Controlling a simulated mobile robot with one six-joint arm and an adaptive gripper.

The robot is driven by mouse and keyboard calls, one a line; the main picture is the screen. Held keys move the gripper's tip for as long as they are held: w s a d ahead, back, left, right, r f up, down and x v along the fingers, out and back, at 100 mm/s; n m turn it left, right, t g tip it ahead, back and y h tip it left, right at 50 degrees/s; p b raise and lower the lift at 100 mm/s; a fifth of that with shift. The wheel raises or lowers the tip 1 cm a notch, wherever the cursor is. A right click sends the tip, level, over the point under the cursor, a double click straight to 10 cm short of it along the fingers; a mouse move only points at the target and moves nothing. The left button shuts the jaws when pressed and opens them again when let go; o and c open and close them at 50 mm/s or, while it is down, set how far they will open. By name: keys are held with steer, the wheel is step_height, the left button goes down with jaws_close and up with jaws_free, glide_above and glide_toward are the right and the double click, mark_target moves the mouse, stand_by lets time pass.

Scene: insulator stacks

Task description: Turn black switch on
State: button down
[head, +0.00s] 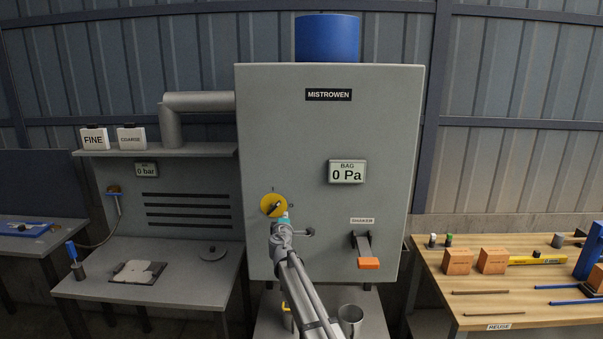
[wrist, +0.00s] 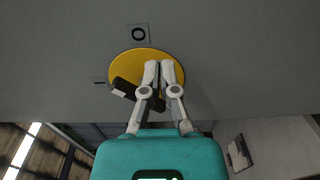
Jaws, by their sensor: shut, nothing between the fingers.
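The black switch (wrist: 124,89) is a dark bar handle on a round yellow disc (wrist: 177,80) on the grey cabinet front. In the head view the yellow disc (head: 267,203) shows left of my arm, with an I mark above it and an O mark to its right. In the wrist view the handle lies slantwise, its white-marked end near the small dash mark (wrist: 98,80) at left; the O label (wrist: 139,34) is above. My gripper (wrist: 160,66) is shut and empty, its white fingers in front of the disc and across part of the handle. Contact cannot be told.
A small knob (head: 309,232) is just right of my gripper. A wooden bench (head: 490,305) stands right, a grey bench (head: 200,290) left.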

steer(key=shift+a+r, duration=0.1)
steer(key=shift+a, duration=0.25)
stand_by(0.7)
steer(key=shift+d+r+p, duration=0.2)
steer(key=shift+r+p, duration=0.7)
steer(key=shift+p, duration=0.1)
stand_by(0.3)
steer(key=shift+a+r+p, duration=0.2)
steer(key=shift+r+p, duration=0.65)
stand_by(0.4)
steer(key=shift+d+r, duration=0.15)
steer(key=shift+d, duration=0.25)
steer(key=shift+s, duration=0.1)
stand_by(0.5)
steer(key=shift+s+a, duration=0.1)
steer(key=shift+s, duration=2.85)
steer(key=f+b, duration=0.2)
steer(key=s+f+b, duration=0.1)
steer(key=f+b, duration=0.1)
steer(key=shift+f, duration=0.15)
